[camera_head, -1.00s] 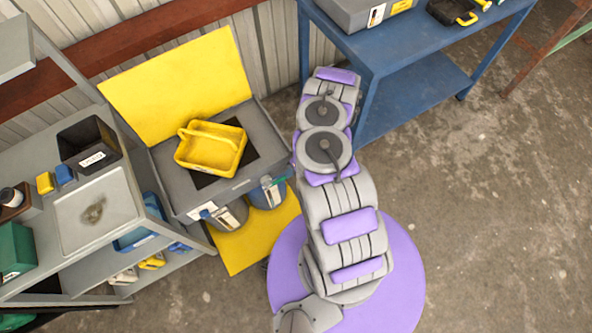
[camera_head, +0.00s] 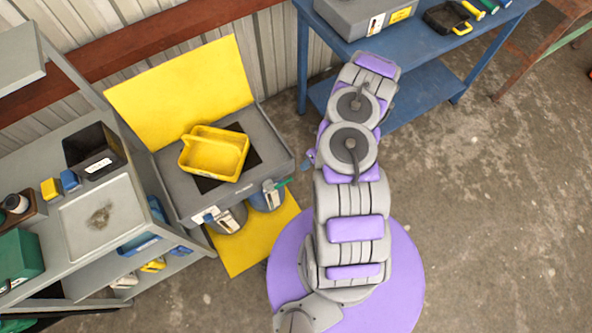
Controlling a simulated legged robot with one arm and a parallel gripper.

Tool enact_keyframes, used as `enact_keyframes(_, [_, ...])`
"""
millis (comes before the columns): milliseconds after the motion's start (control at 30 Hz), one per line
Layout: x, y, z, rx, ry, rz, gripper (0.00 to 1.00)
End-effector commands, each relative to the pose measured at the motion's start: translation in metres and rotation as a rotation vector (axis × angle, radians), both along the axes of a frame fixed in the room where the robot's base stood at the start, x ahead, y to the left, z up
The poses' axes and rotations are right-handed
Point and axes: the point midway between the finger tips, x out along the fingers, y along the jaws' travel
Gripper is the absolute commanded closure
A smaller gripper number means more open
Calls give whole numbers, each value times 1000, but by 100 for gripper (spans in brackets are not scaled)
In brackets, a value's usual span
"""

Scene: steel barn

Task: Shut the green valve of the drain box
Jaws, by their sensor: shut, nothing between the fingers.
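The drain box (camera_head: 183,190) is a grey box against the wall, with its yellow lid (camera_head: 180,90) raised behind it. A small green valve handle (camera_head: 284,183) shows at the right end of its front, above one of two dark rounded containers (camera_head: 266,197). Whether the green handle is open or shut is too small to tell. My arm stands to the right of the box, apart from the green valve. My gripper is hidden behind my own arm links.
A yellow basket (camera_head: 225,155) sits on the box over a dark opening. A yellow sheet (camera_head: 232,257) lies on the floor in front. A grey shelf unit (camera_head: 75,232) stands close on the left, a blue table (camera_head: 410,55) at the right. The floor at right is clear.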

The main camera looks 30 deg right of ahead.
Motion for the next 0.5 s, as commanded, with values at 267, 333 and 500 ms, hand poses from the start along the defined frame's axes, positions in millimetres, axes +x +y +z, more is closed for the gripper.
enact_keyframes(267, [-3,-15,21,-7,0,0,100])
enact_keyframes(333, [-3,-17,23,-7,0,-1,100])
enact_keyframes(500, [-3,-22,22,-3,1,0,100])
